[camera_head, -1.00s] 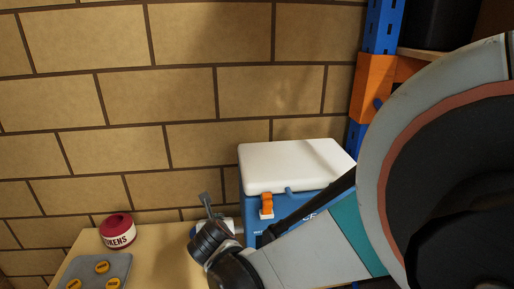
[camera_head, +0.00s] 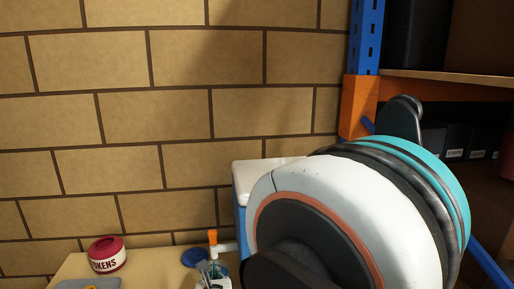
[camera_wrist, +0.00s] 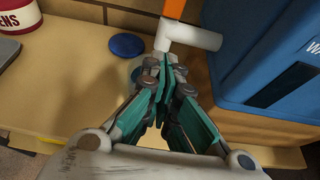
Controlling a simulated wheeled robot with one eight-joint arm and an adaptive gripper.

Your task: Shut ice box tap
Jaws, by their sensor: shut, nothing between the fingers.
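The ice box has a white lid (camera_head: 256,174) and a blue body (camera_wrist: 262,62); my arm hides most of it in the head view. Its tap is a white spout (camera_wrist: 192,35) sticking out from the box's left side, with an orange handle (camera_head: 212,237). The handle stands upright in the head view, and its lower part shows at the top edge of the wrist view (camera_wrist: 173,9). My gripper (camera_wrist: 165,68) is shut and empty, its teal fingers just below and in front of the spout. I cannot tell whether they touch it.
A blue disc (camera_wrist: 126,45) lies on the tan table (camera_wrist: 75,85) left of the tap. A red and white tokens tin (camera_head: 107,254) and a grey tray (camera_head: 75,284) are farther left. A blue and orange shelf rack (camera_head: 361,98) stands on the right.

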